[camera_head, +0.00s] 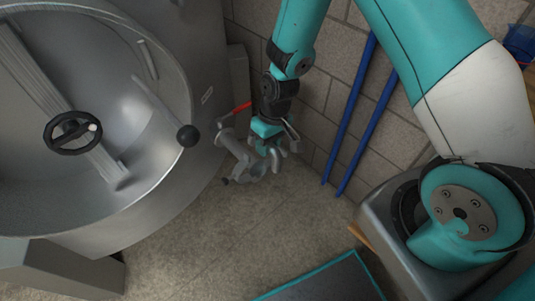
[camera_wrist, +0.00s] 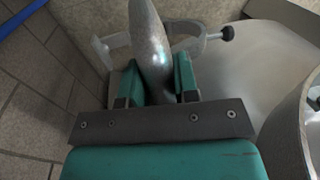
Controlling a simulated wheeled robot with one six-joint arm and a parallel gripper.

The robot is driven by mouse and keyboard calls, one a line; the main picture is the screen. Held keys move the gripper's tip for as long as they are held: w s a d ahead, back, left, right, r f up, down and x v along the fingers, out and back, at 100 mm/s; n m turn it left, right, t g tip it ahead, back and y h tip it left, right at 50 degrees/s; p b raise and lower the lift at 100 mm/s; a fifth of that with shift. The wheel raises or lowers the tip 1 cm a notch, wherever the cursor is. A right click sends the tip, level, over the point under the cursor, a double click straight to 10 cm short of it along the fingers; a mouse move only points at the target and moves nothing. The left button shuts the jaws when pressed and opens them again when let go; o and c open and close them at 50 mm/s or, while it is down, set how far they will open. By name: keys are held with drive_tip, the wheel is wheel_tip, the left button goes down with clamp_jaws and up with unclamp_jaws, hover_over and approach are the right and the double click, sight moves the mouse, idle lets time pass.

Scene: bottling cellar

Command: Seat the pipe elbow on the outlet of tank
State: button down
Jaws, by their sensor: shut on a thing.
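The big steel tank (camera_head: 185,60) fills the left of the head view, with its round hatch open. Its grey outlet pipe (camera_head: 230,142) sticks out low on the right side, below a red lever (camera_head: 240,108). An open-looking clamp (camera_head: 250,172) with a dark knob is at the pipe's end; it also shows in the wrist view (camera_wrist: 205,42). My gripper (camera_head: 272,140) is beside the outlet. In the wrist view its teal jaws (camera_wrist: 158,82) are shut on the grey pipe elbow (camera_wrist: 151,45). The elbow overlaps the clamp there; whether they touch I cannot tell.
A brick wall (camera_head: 315,100) stands close behind my gripper, with two blue poles (camera_head: 368,110) leaning on it. The hatch lever's black knob (camera_head: 187,136) juts out left of the outlet. A teal-edged mat (camera_head: 325,285) lies on the otherwise clear floor.

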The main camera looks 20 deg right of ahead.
drive_tip(key=shift+f, duration=0.2)
wheel_tip(320, 180, down, 14)
drive_tip(key=b, duration=1.1)
drive_tip(key=shift+f+b, duration=0.2)
drive_tip(key=shift+b, duration=0.1)
idle(0.5)
drive_tip(key=shift+f, duration=0.5)
idle(0.6)
drive_tip(key=c, duration=0.8)
unclamp_jaws()
drive_tip(key=shift+r, duration=0.1)
drive_tip(key=d+r+p, duration=0.1)
drive_tip(key=r, duration=0.4)
drive_tip(key=d+r+p, duration=0.1)
drive_tip(key=r, duration=0.5)
drive_tip(key=w+d+r+p, duration=0.1)
drive_tip(key=r+p, duration=0.1)
drive_tip(key=r, duration=0.4)
